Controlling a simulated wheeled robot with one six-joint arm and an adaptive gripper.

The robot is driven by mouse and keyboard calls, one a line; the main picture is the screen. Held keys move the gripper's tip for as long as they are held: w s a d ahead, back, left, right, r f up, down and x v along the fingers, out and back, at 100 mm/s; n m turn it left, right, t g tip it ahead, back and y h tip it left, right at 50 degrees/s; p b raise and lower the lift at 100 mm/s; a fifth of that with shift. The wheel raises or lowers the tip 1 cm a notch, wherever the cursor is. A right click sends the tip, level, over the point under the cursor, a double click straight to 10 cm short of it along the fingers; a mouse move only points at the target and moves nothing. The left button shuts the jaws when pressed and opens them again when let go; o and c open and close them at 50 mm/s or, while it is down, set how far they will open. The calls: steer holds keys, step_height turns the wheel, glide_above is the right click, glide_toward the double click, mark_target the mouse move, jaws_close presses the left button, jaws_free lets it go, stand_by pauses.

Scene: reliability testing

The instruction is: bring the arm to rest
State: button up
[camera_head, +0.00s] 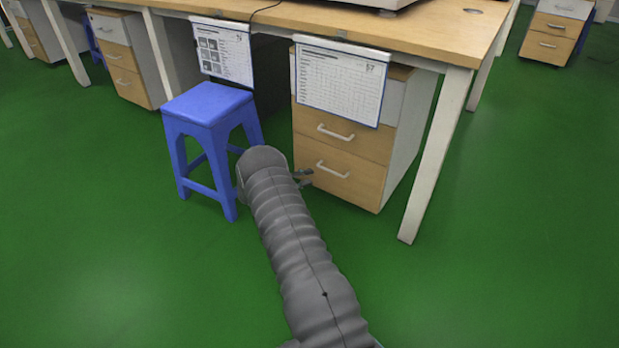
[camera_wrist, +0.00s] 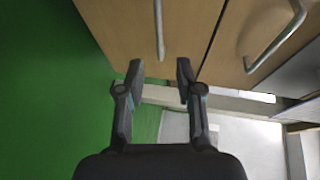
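My gripper (camera_wrist: 159,82) shows in the wrist view with its two dark fingers apart and nothing between them. In the wrist view a drawer handle (camera_wrist: 159,30) and the wooden drawer front lie beyond the fingertips; I cannot tell the exact distance. In the head view my grey sleeved arm reaches from the bottom up toward the drawer cabinet (camera_head: 343,142). Only a small dark part of my gripper (camera_head: 303,177) shows past the arm, in front of the lower drawer. Both drawers of this cabinet look shut.
A blue stool (camera_head: 208,104) stands close to the left of my arm's end. A wooden desk (camera_head: 420,35) with white legs is above the cabinet, and two paper sheets (camera_head: 340,84) hang from its front edge.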

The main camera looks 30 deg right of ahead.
stand_by(0.5)
steer(key=s+a+f+m+g+y, duration=0.25)
steer(key=s+f+m, duration=0.4)
steer(key=m, duration=0.35)
steer(key=s+a+r+m+g+y, duration=0.2)
steer(key=s+a+r+m+y, duration=0.2)
steer(key=s+m, duration=0.3)
steer(key=s+a+r+m+t+y+p, duration=0.2)
steer(key=s+a+r+m, duration=0.4)
steer(key=r, duration=0.9)
steer(key=s+a+r+m+t+y+p, duration=0.3)
steer(key=s+a+r+m, duration=0.4)
steer(key=s+a+r, duration=0.5)
steer(key=s+a+r+m+t+y+p, duration=0.3)
steer(key=s+a+r, duration=0.6)
steer(key=r, duration=1)
steer(key=m+t+y, duration=0.1)
steer(key=m+t, duration=0.1)
steer(key=m, duration=0.1)
steer(key=shift+s+r+m, duration=0.35)
steer(key=shift+m, duration=0.05)
